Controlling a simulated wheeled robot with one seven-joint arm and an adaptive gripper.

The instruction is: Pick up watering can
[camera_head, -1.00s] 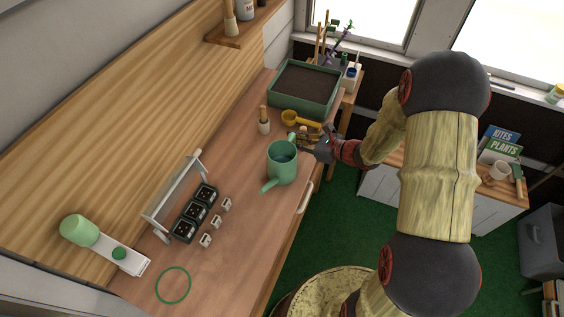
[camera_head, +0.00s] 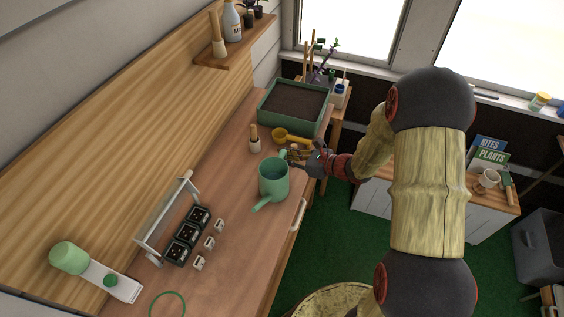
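The green watering can (camera_head: 272,180) stands upright on the wooden bench (camera_head: 233,238). A green arm of it sticks out toward the lower left, and another green part rises at its upper right. My gripper (camera_head: 293,160) is at the can's upper right side, close against that part. The fingers are small and partly lost against the can and the yellow scoop behind. I cannot tell whether they touch the can or are closed on it.
A yellow scoop (camera_head: 281,135) and a wooden-handled brush (camera_head: 254,140) lie just behind the can. A soil-filled green planter (camera_head: 262,114) stands farther back. Black pots (camera_head: 187,231), small white blocks (camera_head: 209,243) and a white rack (camera_head: 166,217) are at the left front. A drawer handle (camera_head: 298,214) is on the bench's front edge.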

